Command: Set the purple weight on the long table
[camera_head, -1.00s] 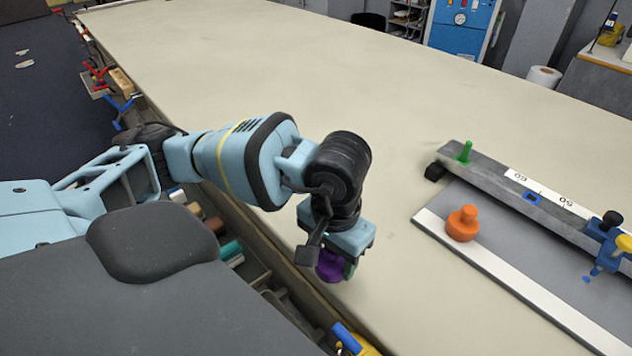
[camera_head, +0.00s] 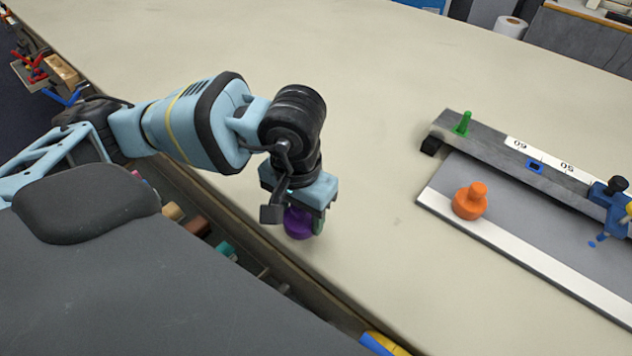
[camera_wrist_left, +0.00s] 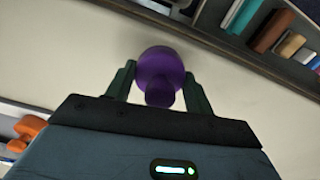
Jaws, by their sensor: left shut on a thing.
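The purple weight (camera_head: 298,224) is at the near edge region of the long table (camera_head: 360,110), under my left gripper (camera_head: 304,218). In the left wrist view the purple weight (camera_wrist_left: 160,72) sits between the two green fingers of my left gripper (camera_wrist_left: 158,88), which is shut on it. The weight is upright, at or just above the cloth; I cannot tell whether its base touches. The gripper body and wrist hide its upper part in the head view. My right gripper is not in view.
An orange weight (camera_head: 470,201) stands on a grey board with a white edge (camera_head: 530,246) at the right. A grey ruler bar (camera_head: 490,141) with a green peg (camera_head: 463,123) and blue clamp lies behind it. Shelves with tools run below the table's near edge. The cloth between weight and board is clear.

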